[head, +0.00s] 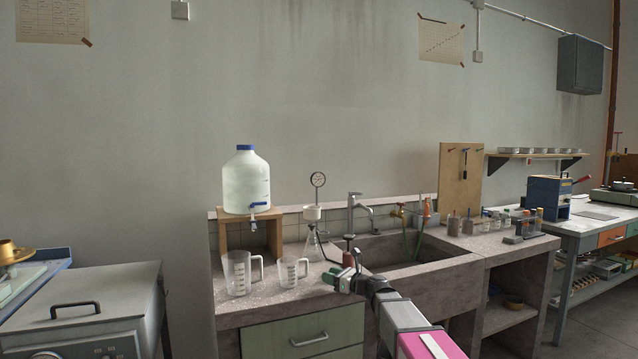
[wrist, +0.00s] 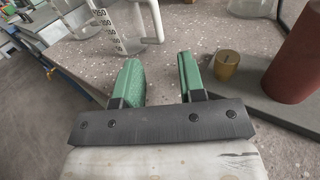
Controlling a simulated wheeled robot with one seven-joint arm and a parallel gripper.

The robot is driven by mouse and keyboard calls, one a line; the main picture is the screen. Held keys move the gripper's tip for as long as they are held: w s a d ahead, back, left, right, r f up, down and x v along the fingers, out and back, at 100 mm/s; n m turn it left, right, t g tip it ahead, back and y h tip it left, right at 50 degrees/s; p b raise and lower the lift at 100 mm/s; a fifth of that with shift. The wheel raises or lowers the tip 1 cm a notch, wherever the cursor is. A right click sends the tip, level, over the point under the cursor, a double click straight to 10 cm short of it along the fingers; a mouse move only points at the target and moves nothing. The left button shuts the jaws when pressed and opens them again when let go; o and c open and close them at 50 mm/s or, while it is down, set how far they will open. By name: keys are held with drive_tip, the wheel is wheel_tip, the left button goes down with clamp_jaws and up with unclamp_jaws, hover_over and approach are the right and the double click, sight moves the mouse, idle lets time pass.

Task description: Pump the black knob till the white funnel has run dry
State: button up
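The white funnel (head: 312,214) sits on top of a clear glass flask (head: 313,246) at the back of the bench; I cannot see how much liquid is in the funnel. The black knob (head: 349,237) tops the reddish-brown pump body (head: 349,258), just right of the flask. In the wrist view the pump body (wrist: 298,62) is cut off at the right edge, its knob out of frame. My gripper (head: 338,277) is low over the bench in front of the pump. In the wrist view my gripper (wrist: 160,72) has its green fingers apart with nothing between them.
Two clear measuring jugs (head: 238,272) (head: 289,272) stand left of my gripper. A large white bottle (head: 246,182) stands on a wooden stand behind them. A small brass piece (wrist: 228,63) is beside the pump. The sink (head: 415,258) is to the right.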

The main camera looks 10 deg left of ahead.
idle(0.3)
drive_tip(key=c, duration=0.5)
drive_tip(key=shift+w+a+r+n, duration=0.1)
drive_tip(key=shift+n, duration=0.2)
clamp_jaws()
drive_tip(key=shift+w+a+r+n+g, duration=0.1)
drive_tip(key=shift+a+r+n+g, duration=0.05)
drive_tip(key=shift+r+n+g, duration=0.2)
drive_tip(key=w+a+r+n+g+h, duration=0.1)
drive_tip(key=w+r+n+g+h, duration=0.15)
drive_tip(key=r+n, duration=0.45)
drive_tip(key=w+a+r+n+g+h, duration=0.1)
drive_tip(key=w+r+n+g+h, duration=0.15)
drive_tip(key=n, duration=0.85)
drive_tip(key=w+d+r+n+h, duration=0.1)
drive_tip(key=d+r+n+h, duration=0.3)
drive_tip(key=r, duration=0.4)
drive_tip(key=w+d+r+n+t+h, duration=0.1)
drive_tip(key=w+d+r+n+h, duration=0.1)
drive_tip(key=d+r+n+h, duration=0.3)
wheel_tip(320, 180, up, 4)
drive_tip(key=shift+w+d+r+n+h, duration=0.1)
drive_tip(key=shift+w+d+n+h, duration=0.15)
drive_tip(key=shift+n, duration=0.3)
drive_tip(key=shift+s+a, duration=0.1)
